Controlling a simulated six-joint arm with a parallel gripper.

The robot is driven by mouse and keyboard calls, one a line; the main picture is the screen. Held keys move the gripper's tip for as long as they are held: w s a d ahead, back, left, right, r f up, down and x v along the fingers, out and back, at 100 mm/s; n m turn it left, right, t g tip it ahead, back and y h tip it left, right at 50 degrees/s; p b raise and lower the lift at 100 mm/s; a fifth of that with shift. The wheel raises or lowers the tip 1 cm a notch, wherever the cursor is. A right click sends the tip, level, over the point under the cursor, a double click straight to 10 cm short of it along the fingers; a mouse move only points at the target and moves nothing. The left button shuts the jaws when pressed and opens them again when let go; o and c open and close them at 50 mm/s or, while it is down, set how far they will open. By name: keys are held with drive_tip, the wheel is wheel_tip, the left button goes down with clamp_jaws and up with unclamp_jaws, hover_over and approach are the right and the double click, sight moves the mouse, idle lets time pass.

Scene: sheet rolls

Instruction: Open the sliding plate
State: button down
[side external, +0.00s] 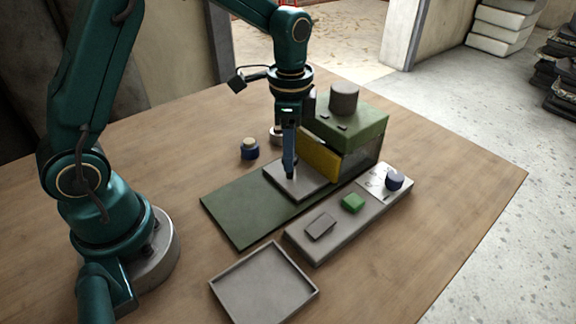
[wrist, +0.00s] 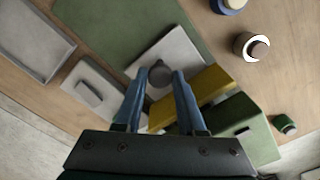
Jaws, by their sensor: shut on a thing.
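The sliding plate is a flat grey plate (side external: 312,190) lying on the green base strip (side external: 243,214), at the front of the green housing (side external: 365,128). It also shows in the wrist view (wrist: 178,48), with a round dark knob (wrist: 160,72) standing on it. My gripper (side external: 289,168) points down over this plate. In the wrist view its two blue fingers (wrist: 159,80) stand on either side of the knob, shut on it. In the side view the fingers hide the knob. A yellow panel (side external: 320,163) stands upright between the plate and the housing.
A grey control panel (side external: 301,246) with a dark block, green button (side external: 353,203) and dark knob (side external: 394,179) lies beside the strip. An empty grey tray (side external: 262,290) is in front. A blue round piece (side external: 249,151) stands behind. A dark cylinder (side external: 344,97) tops the housing.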

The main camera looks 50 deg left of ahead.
drive_tip(key=s, duration=1.2)
drive_tip(key=shift+s, duration=0.3)
drive_tip(key=c, duration=0.5)
unclamp_jaws()
drive_tip(key=shift+r, duration=0.1)
drive_tip(key=shift+r, duration=2.5)
drive_tip(key=shift+r, duration=0.1)
